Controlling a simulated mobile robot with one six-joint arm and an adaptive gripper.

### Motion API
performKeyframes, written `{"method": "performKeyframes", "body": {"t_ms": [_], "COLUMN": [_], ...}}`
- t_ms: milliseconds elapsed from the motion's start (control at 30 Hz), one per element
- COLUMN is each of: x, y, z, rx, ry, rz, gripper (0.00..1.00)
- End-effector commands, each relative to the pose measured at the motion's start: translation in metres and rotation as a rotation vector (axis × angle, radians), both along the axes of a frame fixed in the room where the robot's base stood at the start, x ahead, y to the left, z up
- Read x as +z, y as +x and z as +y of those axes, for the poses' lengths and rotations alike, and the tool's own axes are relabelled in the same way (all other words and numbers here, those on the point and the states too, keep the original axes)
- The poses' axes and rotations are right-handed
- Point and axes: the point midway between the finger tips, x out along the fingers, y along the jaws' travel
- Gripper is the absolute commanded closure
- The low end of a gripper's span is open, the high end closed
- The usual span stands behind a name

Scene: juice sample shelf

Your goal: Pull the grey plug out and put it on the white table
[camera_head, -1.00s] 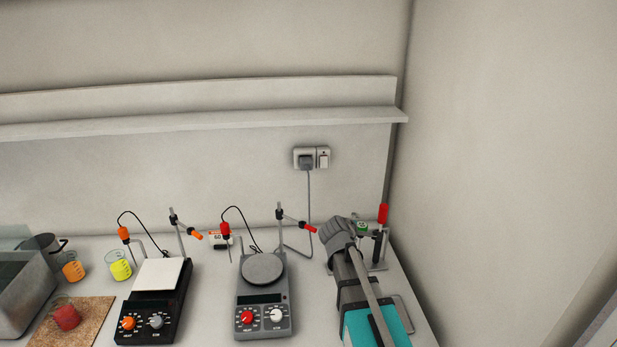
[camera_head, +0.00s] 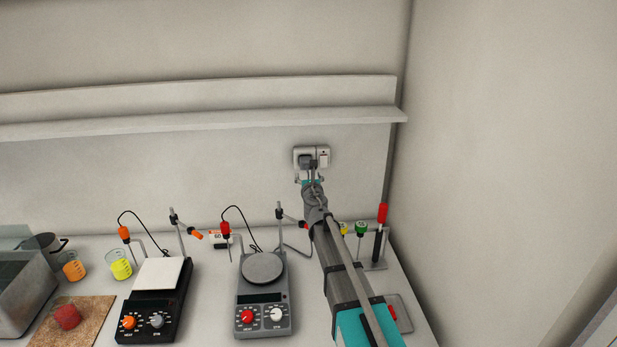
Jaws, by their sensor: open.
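The grey plug (camera_head: 305,160) sits in the left half of the white wall socket (camera_head: 297,151), above the back of the table. My gripper (camera_head: 312,166) is open and reaches up to the socket from below, its fingertips at or just in front of the plug's lower right part. I cannot tell whether the fingers touch the plug. The plug's cable is mostly hidden behind my arm. The white table (camera_head: 214,290) runs along the wall below the socket.
Two hotplate stirrers, one with a white top (camera_head: 160,272) and one grey (camera_head: 264,309), stand left of my arm with clamp stands behind. A screwdriver rack (camera_head: 376,266) stands right of my arm. A shelf (camera_head: 200,122) runs above the socket. Beakers and a tub are at far left.

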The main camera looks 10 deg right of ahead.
Motion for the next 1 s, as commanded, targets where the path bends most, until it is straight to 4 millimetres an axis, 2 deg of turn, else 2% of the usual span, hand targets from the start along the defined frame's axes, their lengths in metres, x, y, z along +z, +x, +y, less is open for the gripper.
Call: {"method": "performKeyframes", "body": {"t_ms": [267, 467, 1000], "x": [0.0, 0.0, 0.0], "y": [0.001, 0.009, 0.061], "z": [0.0, 0.0, 0.0], "rx": [-0.002, -0.002, -0.002], "ry": [0.004, 0.005, 0.006], "rz": [0.0, 0.0, 0.0], "gripper": [0.09, 0.09, 0.09]}}
